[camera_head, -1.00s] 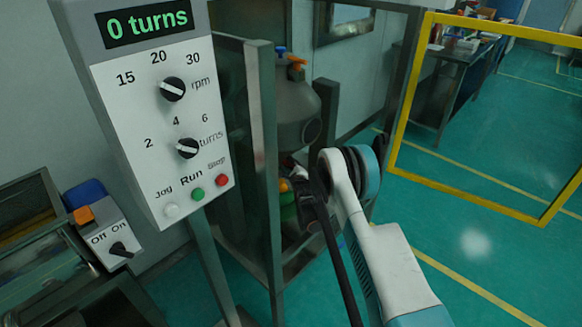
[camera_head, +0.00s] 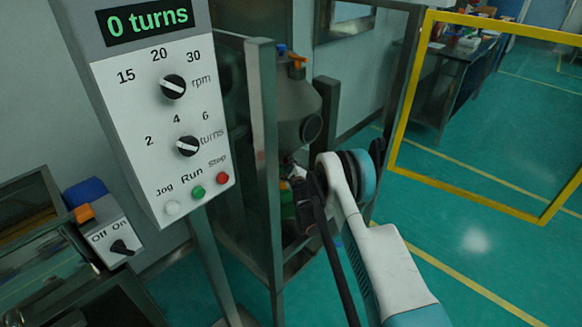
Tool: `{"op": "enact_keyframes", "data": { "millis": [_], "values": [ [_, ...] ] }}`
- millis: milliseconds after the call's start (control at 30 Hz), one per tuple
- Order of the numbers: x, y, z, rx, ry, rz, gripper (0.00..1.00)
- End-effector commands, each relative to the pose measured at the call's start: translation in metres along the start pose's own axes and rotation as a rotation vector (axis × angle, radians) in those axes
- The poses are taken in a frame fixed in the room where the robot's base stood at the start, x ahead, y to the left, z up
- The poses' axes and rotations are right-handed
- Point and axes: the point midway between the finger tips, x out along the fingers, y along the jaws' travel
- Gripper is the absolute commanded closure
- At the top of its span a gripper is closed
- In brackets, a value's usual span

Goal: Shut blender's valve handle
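The blender's grey cone-shaped vessel (camera_head: 298,105) hangs behind a metal frame near the middle of the head view. A small orange part (camera_head: 297,61) and a blue part (camera_head: 281,49) show at its top. My gripper (camera_head: 291,172) is at the vessel's lower end, partly behind my own arm. The fingers are small and dark there, so I cannot tell if they are open or touching anything. The valve handle at the outlet cannot be made out; my gripper and arm cover that area.
The control panel (camera_head: 170,128) stands close at left, its display reading "0 turns". A metal frame post (camera_head: 266,170) stands left of my gripper. An Off/On switch box (camera_head: 108,238) is lower left. A yellow-framed barrier (camera_head: 398,105) stands right; green floor there is clear.

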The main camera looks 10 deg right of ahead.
Motion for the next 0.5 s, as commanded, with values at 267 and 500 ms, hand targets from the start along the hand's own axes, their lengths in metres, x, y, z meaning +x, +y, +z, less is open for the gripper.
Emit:
{"op": "enact_keyframes", "data": {
  "millis": [267,500],
  "values": [
    [0.0,-0.002,0.0,0.001,0.0,-0.002,0.67],
    [-0.011,-0.001,0.0,0.001,0.0,-0.001,0.67]
  ]
}}
